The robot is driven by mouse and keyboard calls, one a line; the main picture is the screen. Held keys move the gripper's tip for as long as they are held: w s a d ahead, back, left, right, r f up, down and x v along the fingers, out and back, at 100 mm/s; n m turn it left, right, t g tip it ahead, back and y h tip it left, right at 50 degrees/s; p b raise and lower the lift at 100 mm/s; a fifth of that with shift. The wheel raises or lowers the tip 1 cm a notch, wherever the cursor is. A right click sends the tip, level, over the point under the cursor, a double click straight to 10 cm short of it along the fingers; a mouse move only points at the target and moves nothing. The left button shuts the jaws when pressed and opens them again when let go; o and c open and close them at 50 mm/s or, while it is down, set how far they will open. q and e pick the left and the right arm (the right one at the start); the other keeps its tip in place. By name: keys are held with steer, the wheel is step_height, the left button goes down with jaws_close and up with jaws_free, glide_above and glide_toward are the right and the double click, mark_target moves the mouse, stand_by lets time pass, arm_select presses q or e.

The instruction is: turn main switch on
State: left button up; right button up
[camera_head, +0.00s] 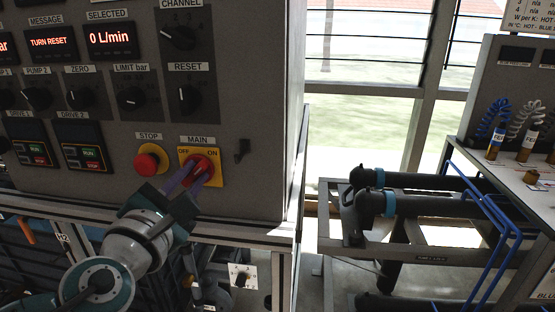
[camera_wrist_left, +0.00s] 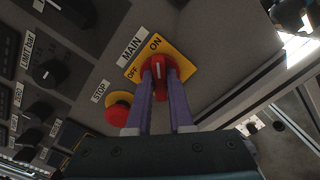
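The main switch (camera_head: 199,168) is a red rotary knob on a yellow plate (camera_head: 213,154) marked OFF and ON, low on the grey panel. It also shows in the left wrist view (camera_wrist_left: 158,67), where a pale line on the knob lies between the OFF and ON labels. My left gripper (camera_head: 188,175) is at the knob, its two purple fingers on either side of it. In the left wrist view the fingertips (camera_wrist_left: 159,80) reach the knob's sides with a gap between the fingers. Whether they press on it is hard to tell. My right gripper is not in view.
Selector knobs (camera_head: 190,98) and displays (camera_head: 111,38) are above. A pipe rack (camera_head: 430,205) stands at the right by the window.

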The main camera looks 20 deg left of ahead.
arm_select(q)
steer(key=o, duration=0.5)
steer(key=p+v, duration=0.1)
steer(key=v, duration=0.6)
steer(key=shift+p, duration=0.4)
steer(key=shift+s, duration=0.1)
